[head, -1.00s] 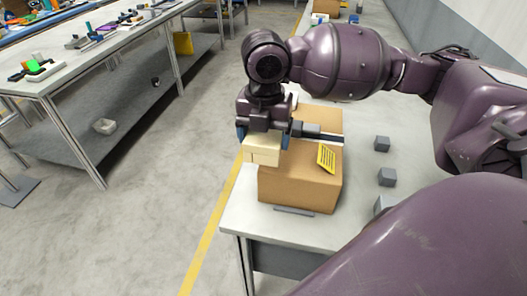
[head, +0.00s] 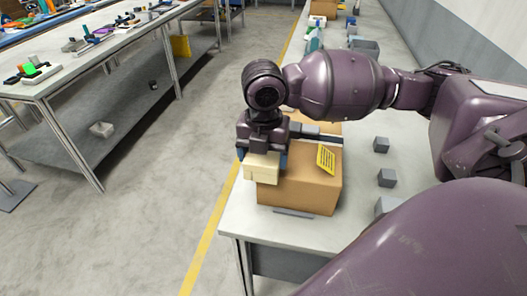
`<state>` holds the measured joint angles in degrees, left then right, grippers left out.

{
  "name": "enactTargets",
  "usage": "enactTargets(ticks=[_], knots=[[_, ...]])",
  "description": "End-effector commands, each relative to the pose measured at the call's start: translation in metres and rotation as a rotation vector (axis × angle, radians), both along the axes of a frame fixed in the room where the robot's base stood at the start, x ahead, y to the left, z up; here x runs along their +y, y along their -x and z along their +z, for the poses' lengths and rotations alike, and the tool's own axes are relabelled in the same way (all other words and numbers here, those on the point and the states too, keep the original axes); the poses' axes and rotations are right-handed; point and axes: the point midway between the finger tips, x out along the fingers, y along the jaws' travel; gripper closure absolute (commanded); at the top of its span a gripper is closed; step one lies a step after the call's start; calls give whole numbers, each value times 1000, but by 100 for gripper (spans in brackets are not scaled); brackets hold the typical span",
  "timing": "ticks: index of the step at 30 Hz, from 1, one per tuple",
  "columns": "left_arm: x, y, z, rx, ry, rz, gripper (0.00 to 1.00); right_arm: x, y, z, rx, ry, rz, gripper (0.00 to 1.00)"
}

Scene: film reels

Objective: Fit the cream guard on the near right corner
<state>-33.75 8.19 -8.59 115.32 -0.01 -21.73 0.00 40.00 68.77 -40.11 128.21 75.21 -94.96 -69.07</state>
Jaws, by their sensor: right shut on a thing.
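The cream guard (head: 262,170) is a pale block in the head view, at the left upper corner of the cardboard box (head: 300,195) nearest the camera. My right gripper (head: 262,154) points down from above and is shut on the guard, its dark blue fingers partly showing on either side. I cannot tell whether the guard touches the box or hangs just beside its corner. The gripper and arm hide part of the box top. My left gripper is not in view.
Several small grey blocks (head: 387,178) lie on the table (head: 245,215) right of the box. A grey strip (head: 293,214) lies at the box's near foot. Bins and another box (head: 322,8) stand farther back. A cluttered workbench (head: 60,80) is at the left across open floor.

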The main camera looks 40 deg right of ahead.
Motion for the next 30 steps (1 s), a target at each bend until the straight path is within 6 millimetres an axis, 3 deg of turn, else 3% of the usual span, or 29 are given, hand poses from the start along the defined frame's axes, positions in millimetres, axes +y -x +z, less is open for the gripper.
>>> enactTargets(ticks=[8, 9, 13, 23, 30], knots=[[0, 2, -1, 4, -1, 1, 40, 0, 0, -6, 1, 1, 0, 44], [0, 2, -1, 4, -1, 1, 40, 0, 0, -6, 1, 1, 0, 19], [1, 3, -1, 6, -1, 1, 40, 0, 0, -5, 1, 1, 0, 0], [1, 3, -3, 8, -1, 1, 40, 0, 0, 0, -1, 0, 1, 0], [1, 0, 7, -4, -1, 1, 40, 0, 0, 39, -7, 1, 0, 0]])
